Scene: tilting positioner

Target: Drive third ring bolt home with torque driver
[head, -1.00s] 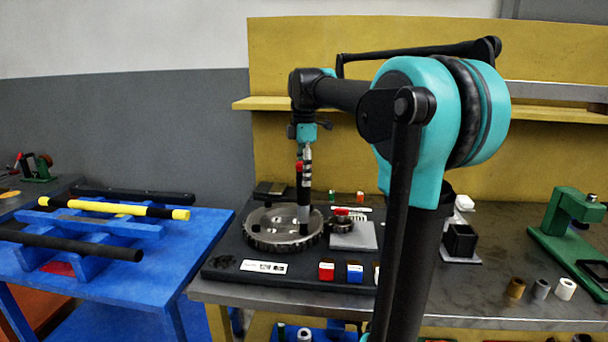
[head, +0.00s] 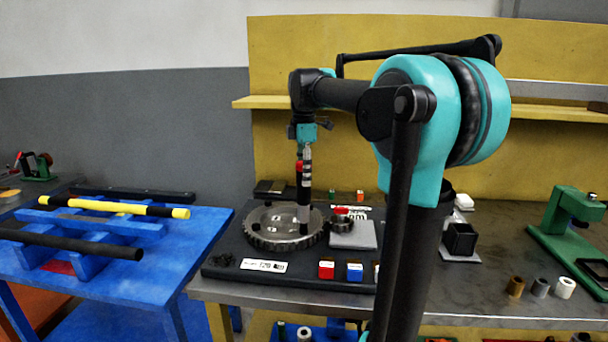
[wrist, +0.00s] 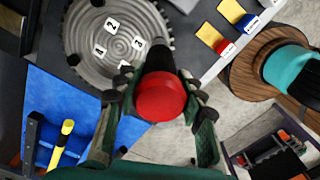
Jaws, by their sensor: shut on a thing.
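The torque driver (head: 304,192) is a dark upright tool with light bands and a red part. My gripper (head: 305,150) is shut on its upper end. In the wrist view the driver's round red cap (wrist: 160,97) sits between the two fingers of my gripper (wrist: 155,92). The driver's lower end stands over the right part of the grey toothed ring (head: 262,240). The ring (wrist: 85,30) also shows number labels and black bolt heads, such as one bolt (wrist: 72,60). The bolt under the driver is hidden, so I cannot tell how deep it sits.
The ring lies on a black board (head: 225,270) on the metal bench. A red block (head: 326,270) and a blue block (head: 355,272) stand at its front edge. A grey plate (head: 352,236) is right of the ring. A blue table (head: 190,245) stands at left.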

